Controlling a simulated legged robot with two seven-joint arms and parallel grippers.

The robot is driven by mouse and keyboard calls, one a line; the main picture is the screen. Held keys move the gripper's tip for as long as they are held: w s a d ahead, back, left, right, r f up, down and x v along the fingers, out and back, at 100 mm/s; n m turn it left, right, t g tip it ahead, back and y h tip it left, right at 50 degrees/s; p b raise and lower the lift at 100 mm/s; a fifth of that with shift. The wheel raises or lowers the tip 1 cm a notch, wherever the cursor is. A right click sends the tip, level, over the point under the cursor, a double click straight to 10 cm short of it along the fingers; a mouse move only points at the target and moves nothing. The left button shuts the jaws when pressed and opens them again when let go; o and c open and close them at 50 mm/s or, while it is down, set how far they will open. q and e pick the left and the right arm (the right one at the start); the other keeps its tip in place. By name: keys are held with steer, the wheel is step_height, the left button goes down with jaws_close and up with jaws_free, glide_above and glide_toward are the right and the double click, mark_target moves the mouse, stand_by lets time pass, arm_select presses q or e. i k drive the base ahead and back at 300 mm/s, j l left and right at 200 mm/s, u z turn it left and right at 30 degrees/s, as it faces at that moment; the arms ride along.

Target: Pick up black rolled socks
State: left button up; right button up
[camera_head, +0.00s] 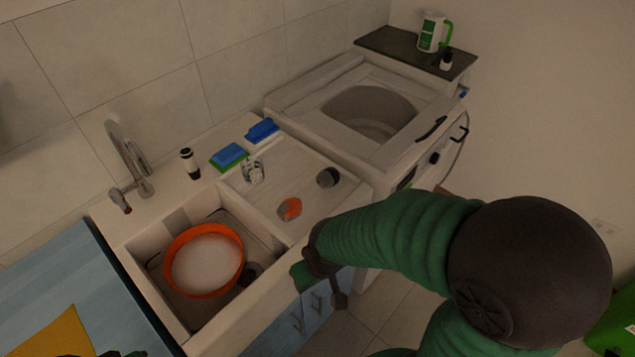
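A dark, rounded bundle (328,178), which looks like the black rolled socks, lies on the white drainboard right of the sink basin. Another small dark thing (252,272) sits in the basin beside the orange-rimmed bowl; I cannot tell what it is. My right gripper (318,272), at the end of the green arm, is in front of the counter's front edge, apart from the bundle and nearer to me. Its fingers are dark and seen edge-on, so its opening is unclear. Dark bits at the bottom left edge may be my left arm; no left gripper fingers show clearly.
The basin holds an orange-rimmed bowl (204,260). An orange rolled item (289,209), a clear glass (253,172) and blue sponges (229,155) are on the drainboard and ledge. A faucet (128,160) stands at left. An open top-loading washer (368,110) is behind.

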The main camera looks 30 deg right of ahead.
mark_target(327, 177)
steer(key=l+u, duration=0.3)
steer(key=l, duration=0.35)
steer(key=l+u, duration=0.35)
steer(key=l, duration=0.3)
steer(key=k+l+u, duration=0.1)
steer(key=l+u, duration=0.2)
steer(key=l, duration=0.35)
